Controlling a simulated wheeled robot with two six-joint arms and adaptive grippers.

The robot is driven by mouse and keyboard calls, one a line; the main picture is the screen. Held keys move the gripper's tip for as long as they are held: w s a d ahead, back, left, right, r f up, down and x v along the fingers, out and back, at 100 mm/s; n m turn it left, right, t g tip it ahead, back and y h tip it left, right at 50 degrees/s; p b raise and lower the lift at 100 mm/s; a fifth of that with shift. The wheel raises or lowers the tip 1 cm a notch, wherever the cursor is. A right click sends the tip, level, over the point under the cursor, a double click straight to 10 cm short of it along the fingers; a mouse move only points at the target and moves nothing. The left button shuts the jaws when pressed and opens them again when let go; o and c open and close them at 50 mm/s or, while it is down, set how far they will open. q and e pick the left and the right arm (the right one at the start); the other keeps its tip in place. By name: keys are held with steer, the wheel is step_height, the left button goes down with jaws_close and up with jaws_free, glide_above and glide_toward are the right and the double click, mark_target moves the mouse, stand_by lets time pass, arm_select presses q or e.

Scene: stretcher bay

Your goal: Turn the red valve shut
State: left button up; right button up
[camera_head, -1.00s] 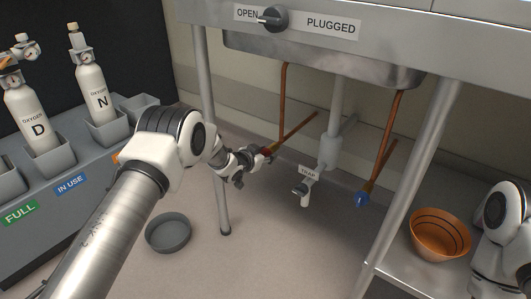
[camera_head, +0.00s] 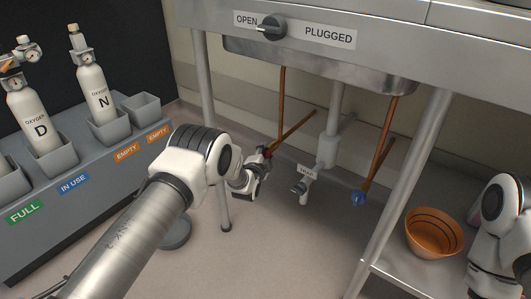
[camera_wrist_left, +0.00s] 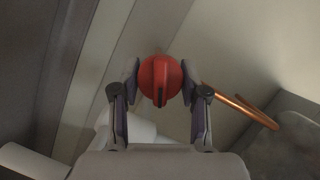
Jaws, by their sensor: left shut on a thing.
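The red valve (camera_wrist_left: 160,80) is a round knob with a raised ridge across its face, seen close up in the left wrist view. It sits between the two fingers of my left gripper (camera_wrist_left: 160,88), which is shut on its sides. In the head view the left gripper (camera_head: 261,160) is under the sink, at the lower end of the left copper pipe (camera_head: 284,110). Only a little red of the valve (camera_head: 267,152) shows there, the rest hidden by the gripper. Part of my right arm shows at the right edge; its gripper is out of view.
A blue valve (camera_head: 359,198) is on the right copper pipe, and a trap tap (camera_head: 301,187) hangs between. A table leg (camera_head: 208,80) stands left of the gripper. An orange bowl (camera_head: 434,233) sits on the low shelf. A grey dish (camera_head: 176,234) is partly behind my arm.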

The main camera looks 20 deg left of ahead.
arm_select(q)
steer(key=m+t, duration=0.1)
steer(key=m, duration=0.1)
steer(key=m+t+y, duration=0.1)
steer(key=m, duration=0.1)
steer(key=shift+f+b, duration=0.2)
steer(key=shift+b, duration=0.2)
steer(key=shift+m, duration=0.3)
steer(key=o, duration=1.1)
steer(key=s, duration=1.2)
steer(key=shift+d, duration=0.35)
